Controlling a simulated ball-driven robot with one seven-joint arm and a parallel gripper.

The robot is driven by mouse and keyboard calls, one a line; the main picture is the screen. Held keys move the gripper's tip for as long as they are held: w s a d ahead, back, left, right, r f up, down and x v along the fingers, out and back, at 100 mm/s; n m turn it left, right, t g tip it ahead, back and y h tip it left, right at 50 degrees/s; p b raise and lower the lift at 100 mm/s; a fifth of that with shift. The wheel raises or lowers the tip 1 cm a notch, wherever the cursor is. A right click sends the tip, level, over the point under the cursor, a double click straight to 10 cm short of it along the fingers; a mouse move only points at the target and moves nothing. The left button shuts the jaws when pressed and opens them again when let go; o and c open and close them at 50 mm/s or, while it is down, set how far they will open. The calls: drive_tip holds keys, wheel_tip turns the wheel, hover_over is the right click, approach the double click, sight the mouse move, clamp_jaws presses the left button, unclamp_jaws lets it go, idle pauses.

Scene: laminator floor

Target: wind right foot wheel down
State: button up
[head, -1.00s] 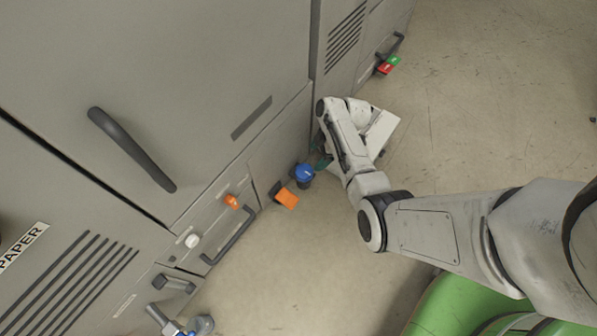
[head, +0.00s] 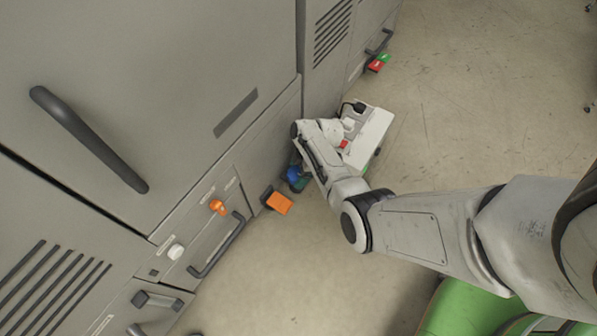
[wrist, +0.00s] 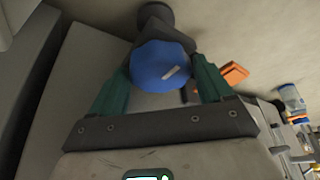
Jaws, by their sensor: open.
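The blue foot wheel (head: 293,174) sits low at the base of the grey machine, right of an orange pedal, partly hidden by my arm. In the wrist view the blue wheel (wrist: 162,66) shows face-on with a pale mark on it, on a dark stem. My gripper (wrist: 162,80) is open, with one green finger on each side of the wheel. I cannot tell whether the fingers touch it. In the head view my gripper (head: 299,172) is at the wheel, mostly hidden behind my wrist.
The orange pedal (head: 278,202) stands close to the wheel. An orange knob (head: 217,207), a white knob (head: 176,251) and a dark handle (head: 217,245) are on the machine's lower front. A white box (head: 370,138) is beyond my wrist.

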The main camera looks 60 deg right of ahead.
drive_tip(key=c, duration=0.7)
drive_tip(key=shift+c, duration=0.2)
